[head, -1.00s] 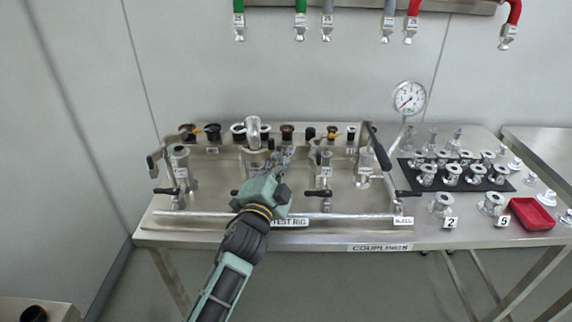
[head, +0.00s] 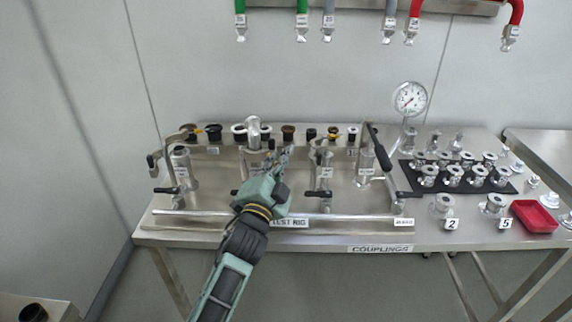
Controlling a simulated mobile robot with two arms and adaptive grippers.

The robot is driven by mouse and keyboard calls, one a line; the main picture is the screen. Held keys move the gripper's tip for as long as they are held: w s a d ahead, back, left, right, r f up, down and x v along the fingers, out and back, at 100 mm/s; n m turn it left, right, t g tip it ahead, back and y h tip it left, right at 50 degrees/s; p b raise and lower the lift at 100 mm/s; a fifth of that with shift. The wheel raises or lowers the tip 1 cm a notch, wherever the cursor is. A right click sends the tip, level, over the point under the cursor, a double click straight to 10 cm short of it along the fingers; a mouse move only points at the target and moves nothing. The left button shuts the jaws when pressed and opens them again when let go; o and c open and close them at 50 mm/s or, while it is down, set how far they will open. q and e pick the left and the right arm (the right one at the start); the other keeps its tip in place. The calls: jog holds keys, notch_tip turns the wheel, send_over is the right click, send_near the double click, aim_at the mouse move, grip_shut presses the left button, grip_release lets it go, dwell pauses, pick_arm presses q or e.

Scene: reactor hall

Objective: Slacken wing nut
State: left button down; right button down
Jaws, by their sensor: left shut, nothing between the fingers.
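My left gripper (head: 281,158) reaches in over the test rig (head: 230,214) on the steel table. Its fingers are shut with nothing between them, near the second clamped station from the left. A metal fitting (head: 253,132) stands upright just behind and left of the fingertips. I cannot pick out the wing nut; the gripper and its wrist cover part of that station. My right gripper is not in view.
A pressure gauge (head: 410,99) stands behind the rig's right end. Couplings sit on a black mat (head: 511,189) at right, beside a red tray (head: 534,216). Black-handled levers (head: 168,190) line the rig's front. Hoses (head: 302,20) hang on the wall above.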

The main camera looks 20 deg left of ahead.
pick_arm(q)
jog(key=shift+s+a+r+n+t+y+b, duration=0.15)
jog(key=shift+a+n+y+b, duration=0.2)
jog(key=shift+n, duration=0.45)
jog(key=shift+w+a+n+t+y+b, duration=0.15)
jog(key=shift+n+b, duration=0.3)
jog(key=shift+n, duration=0.35)
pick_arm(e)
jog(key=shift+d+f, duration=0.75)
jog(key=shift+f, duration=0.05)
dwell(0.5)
pick_arm(q)
jog(key=shift+s+a+r+n+y+b, duration=0.15)
jog(key=shift+n+y+b, duration=0.35)
jog(key=shift+n, duration=0.8)
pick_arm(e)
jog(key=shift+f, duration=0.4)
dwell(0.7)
pick_arm(q)
jog(key=shift+s+a, duration=0.1)
jog(key=shift+a, duration=0.15)
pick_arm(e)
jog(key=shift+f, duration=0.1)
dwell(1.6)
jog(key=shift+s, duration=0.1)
